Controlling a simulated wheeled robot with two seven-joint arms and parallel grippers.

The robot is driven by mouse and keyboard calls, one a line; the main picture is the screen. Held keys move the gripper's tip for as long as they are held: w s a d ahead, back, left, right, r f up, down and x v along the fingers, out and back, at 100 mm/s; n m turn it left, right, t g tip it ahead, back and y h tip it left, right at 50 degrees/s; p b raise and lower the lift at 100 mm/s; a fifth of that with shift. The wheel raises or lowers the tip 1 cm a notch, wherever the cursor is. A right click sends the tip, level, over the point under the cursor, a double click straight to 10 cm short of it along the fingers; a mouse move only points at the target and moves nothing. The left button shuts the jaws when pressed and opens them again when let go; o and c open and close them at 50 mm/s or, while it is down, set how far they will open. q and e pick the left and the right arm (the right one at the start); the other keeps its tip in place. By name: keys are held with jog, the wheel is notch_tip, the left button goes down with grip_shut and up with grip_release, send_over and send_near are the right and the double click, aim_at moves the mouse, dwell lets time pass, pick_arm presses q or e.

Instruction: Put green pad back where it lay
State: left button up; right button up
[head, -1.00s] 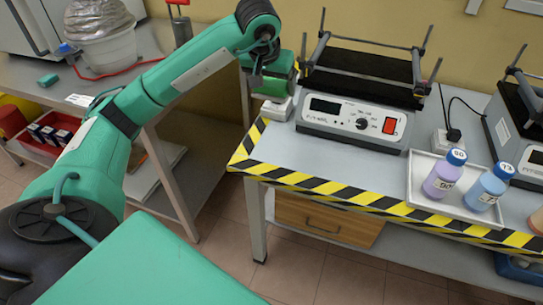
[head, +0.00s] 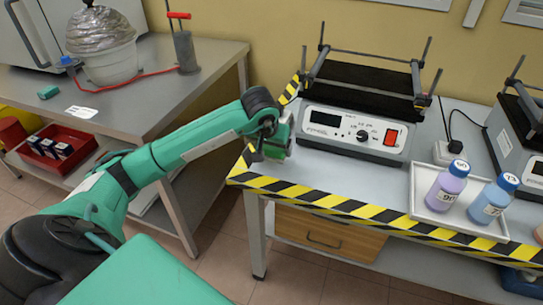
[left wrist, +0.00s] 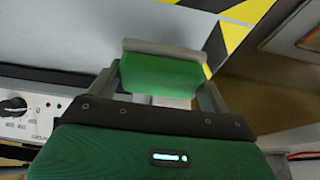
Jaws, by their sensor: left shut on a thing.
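In the left wrist view, the green pad (left wrist: 160,76), a small green block with a grey layer along its far side, is between the fingers of my left gripper (left wrist: 160,88). The gripper is shut on it. In the head view my left gripper (head: 277,143) is low over the left end of the grey bench (head: 330,180), just left of the shaker (head: 352,130). My right gripper is not in view.
Yellow-black tape (head: 300,190) edges the bench. A white tray (head: 428,213) with two bottles is at the right. The left table (head: 135,110) holds a foil-covered bowl (head: 103,58), another small green block (head: 48,92) and a burner-like stand (head: 184,50). A gap separates table and bench.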

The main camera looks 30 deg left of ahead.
aim_at(272, 156)
pick_arm(q)
notch_tip(272, 156, down, 4)
jog(key=shift+r, duration=0.25)
jog(key=shift+f+b, duration=0.15)
jog(key=shift+b, duration=0.15)
jog(key=o, duration=0.9)
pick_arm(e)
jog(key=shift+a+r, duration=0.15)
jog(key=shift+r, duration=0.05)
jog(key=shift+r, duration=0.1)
